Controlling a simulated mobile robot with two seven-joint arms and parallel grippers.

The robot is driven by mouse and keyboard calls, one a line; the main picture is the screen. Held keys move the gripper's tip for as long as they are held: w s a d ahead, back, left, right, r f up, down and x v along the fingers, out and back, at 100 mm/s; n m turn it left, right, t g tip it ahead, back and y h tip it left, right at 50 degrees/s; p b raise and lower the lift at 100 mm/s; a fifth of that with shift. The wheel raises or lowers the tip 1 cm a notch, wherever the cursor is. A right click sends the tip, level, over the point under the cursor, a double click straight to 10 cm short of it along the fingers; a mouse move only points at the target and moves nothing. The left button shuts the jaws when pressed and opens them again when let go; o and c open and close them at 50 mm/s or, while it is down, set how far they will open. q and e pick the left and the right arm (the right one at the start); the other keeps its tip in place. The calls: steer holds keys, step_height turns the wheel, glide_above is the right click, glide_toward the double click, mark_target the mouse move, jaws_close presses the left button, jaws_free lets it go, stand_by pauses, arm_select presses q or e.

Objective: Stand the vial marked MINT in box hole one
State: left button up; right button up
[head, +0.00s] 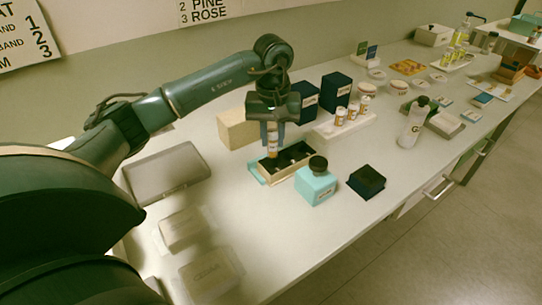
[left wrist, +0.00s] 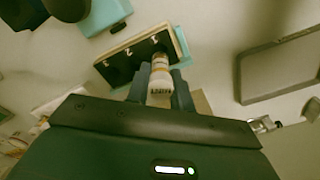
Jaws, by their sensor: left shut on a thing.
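My left gripper (head: 272,132) points down and is shut on an upright vial (head: 272,146) with an orange and white label. In the left wrist view the vial (left wrist: 160,80) shows between the fingers, its cap lettering small and upside down, seemingly MINT. The box (head: 285,163) with a dark top stands just below the vial. In the left wrist view the box (left wrist: 112,74) shows holes numbered 1, 2 and 3, with hole one at the end nearest the vial. Whether the vial's foot touches the box cannot be told. My right gripper is in neither view.
A teal bottle (head: 315,186) with a dark cap stands close in front of the box. A dark blue box (head: 366,182) lies to its right. A white rack (head: 345,127) with several vials and a tan block (head: 238,129) stand behind. A grey case (head: 167,174) lies left.

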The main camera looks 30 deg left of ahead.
mark_target(272, 153)
arm_select(q)
steer(key=shift+f, duration=2.85)
steer(key=o, duration=0.9)
steer(key=shift+r, duration=0.1)
steer(key=shift+o, duration=0.2)
step_height(272, 153, up, 12)
steer(key=shift+r+b, duration=0.2)
steer(key=shift+b, duration=0.25)
steer(key=shift+d+f, duration=0.1)
